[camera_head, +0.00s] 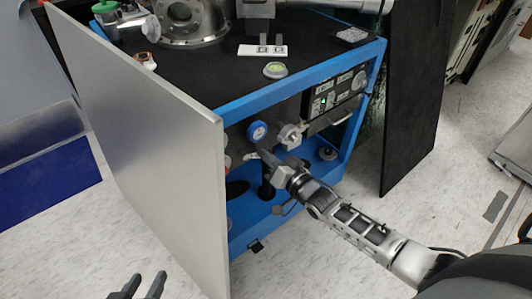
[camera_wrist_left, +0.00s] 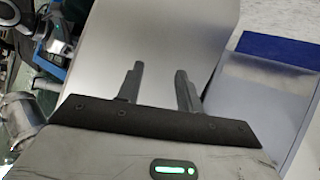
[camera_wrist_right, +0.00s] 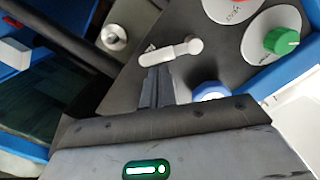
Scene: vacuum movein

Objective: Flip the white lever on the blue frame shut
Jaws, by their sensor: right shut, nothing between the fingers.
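The white lever (camera_wrist_right: 170,52) shows in the right wrist view on a dark panel. It lies nearly level, its round pivot end at the right. The blue frame (camera_head: 300,79) of the cabinet surrounds the open front in the head view. My right gripper (camera_wrist_right: 158,70) is shut and empty, its fingertips at the lever's lower edge near the free end; I cannot tell whether they touch. In the head view my right arm reaches into the cabinet front, and the lever is hard to make out there. My left gripper (camera_head: 140,284) is open and empty in front of the pale door panel.
The pale door panel (camera_head: 140,140) stands at the cabinet's left. In the right wrist view, a green knob (camera_wrist_right: 281,41), a blue round part (camera_wrist_right: 211,91) and a silver knob (camera_wrist_right: 114,37) sit around the lever. A dark door (camera_head: 411,100) stands at the right.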

